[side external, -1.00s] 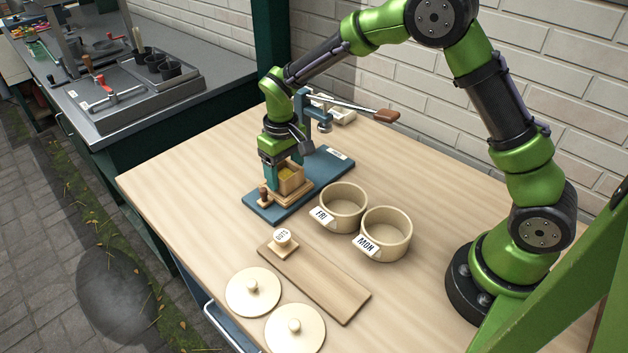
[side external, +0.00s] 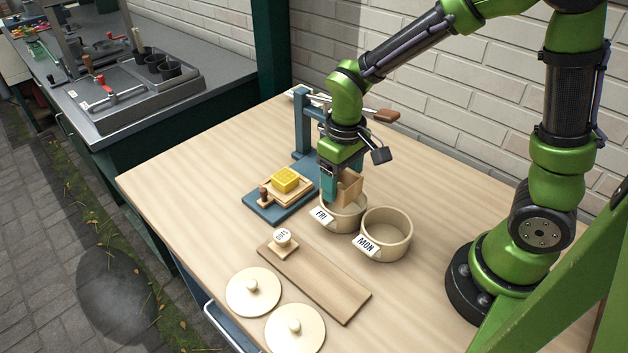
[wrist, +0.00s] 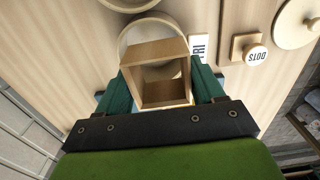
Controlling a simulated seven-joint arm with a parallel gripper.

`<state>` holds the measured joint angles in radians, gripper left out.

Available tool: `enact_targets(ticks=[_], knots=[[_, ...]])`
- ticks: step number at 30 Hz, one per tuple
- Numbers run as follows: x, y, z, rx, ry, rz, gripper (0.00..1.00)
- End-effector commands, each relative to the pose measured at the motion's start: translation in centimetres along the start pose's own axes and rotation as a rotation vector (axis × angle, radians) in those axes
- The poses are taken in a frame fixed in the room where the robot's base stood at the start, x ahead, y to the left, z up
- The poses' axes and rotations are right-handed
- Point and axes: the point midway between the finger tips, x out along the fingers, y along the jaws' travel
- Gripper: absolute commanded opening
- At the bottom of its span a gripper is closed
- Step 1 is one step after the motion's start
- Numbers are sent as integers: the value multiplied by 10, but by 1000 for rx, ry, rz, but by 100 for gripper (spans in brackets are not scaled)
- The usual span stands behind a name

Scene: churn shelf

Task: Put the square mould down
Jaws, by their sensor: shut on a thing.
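The square mould (side external: 349,187) is a small open wooden frame. My gripper (side external: 340,195) is shut on it and holds it above the FRI tub (side external: 343,220), whose rim is partly hidden behind the mould and fingers. In the wrist view the mould (wrist: 157,77) sits between my two green fingers, and I see through its open middle. A yellow block of butter (side external: 285,179) stands uncovered on a wooden board on the blue press base (side external: 255,207).
The MON tub (side external: 388,234) stands open beside the FRI tub. A DOTS stamp (side external: 282,241) rests at the end of a wooden board (side external: 315,280). Two round lids (side external: 253,291) lie near the front edge. The press post (side external: 302,122) rises behind.

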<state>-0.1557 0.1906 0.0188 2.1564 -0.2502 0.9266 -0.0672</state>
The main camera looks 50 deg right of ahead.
Motion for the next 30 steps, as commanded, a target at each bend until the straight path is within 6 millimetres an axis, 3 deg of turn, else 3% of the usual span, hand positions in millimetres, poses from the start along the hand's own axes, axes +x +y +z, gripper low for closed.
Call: enact_targets(ticks=[5,11,15,21,25,30], knots=[[-2,-2,17,-13,2,-1,38],[-7,-40,32,-167,12,-6,38],[-11,-84,55,-510,15,-8,38],[-16,-128,92,-1067,15,-4,38],[-17,-139,106,-1343,10,-1,38],[-16,-139,110,-1524,1,0,38]])
